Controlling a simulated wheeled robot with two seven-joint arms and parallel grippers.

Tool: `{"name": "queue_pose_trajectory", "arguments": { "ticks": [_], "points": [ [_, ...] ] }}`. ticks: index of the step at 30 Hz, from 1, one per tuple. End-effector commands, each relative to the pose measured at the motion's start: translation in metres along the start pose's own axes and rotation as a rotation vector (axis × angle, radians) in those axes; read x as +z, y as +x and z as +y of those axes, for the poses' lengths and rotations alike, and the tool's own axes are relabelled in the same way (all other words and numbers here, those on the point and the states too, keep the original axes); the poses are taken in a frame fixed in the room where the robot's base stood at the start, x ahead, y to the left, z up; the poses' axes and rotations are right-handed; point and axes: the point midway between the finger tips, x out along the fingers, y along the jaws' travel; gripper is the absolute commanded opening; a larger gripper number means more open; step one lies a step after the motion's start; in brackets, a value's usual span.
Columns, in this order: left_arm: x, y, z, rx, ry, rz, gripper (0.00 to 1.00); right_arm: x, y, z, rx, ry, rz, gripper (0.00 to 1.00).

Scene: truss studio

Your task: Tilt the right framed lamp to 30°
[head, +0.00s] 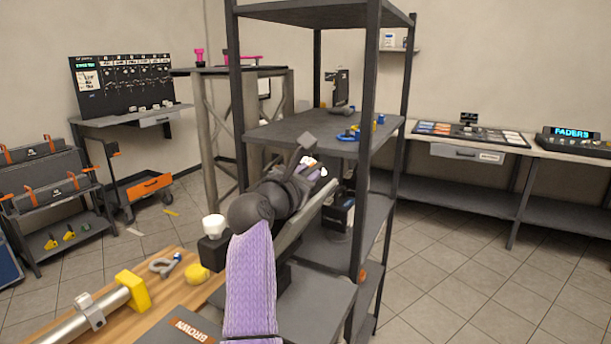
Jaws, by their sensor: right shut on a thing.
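My right arm comes up from the bottom centre. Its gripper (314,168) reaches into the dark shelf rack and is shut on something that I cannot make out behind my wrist. A slanted grey bar (307,216) runs just below and beside my wrist, and a small grey plate (307,140) sticks up above it. They may belong to a framed lamp, but I cannot tell. No lamp shows clearly, nor any tilt angle. My left gripper is not in view.
The shelf rack (290,129) has dark posts close to my arm and small items on its shelves. A wooden bench (165,325) with a tube and yellow clamp (135,291) lies front left. A console table (575,153) stands at the right wall. Tiled floor between is clear.

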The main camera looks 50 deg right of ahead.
Motion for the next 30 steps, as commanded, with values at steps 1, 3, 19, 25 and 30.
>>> {"name": "queue_pose_trajectory", "arguments": {
  "ticks": [1, 3, 19, 25, 30],
  "points": [
    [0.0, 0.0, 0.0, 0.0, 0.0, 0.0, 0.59, -0.001, 0.0, 0.0, 0.001, -0.001, 0.001, 0.0],
    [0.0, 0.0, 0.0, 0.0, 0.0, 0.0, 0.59, 0.0, 0.0, 0.0, 0.001, -0.001, 0.001, 0.0],
    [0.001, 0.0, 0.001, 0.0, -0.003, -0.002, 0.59, 0.0, -0.002, 0.0, 0.001, -0.001, 0.001, 0.57],
    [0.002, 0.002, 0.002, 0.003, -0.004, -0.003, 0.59, -0.002, -0.033, 0.001, 0.003, 0.001, 0.003, 0.57],
    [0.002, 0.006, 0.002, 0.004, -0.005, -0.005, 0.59, -0.002, -0.07, 0.001, 0.003, 0.0, 0.004, 0.57]
  ]
}}
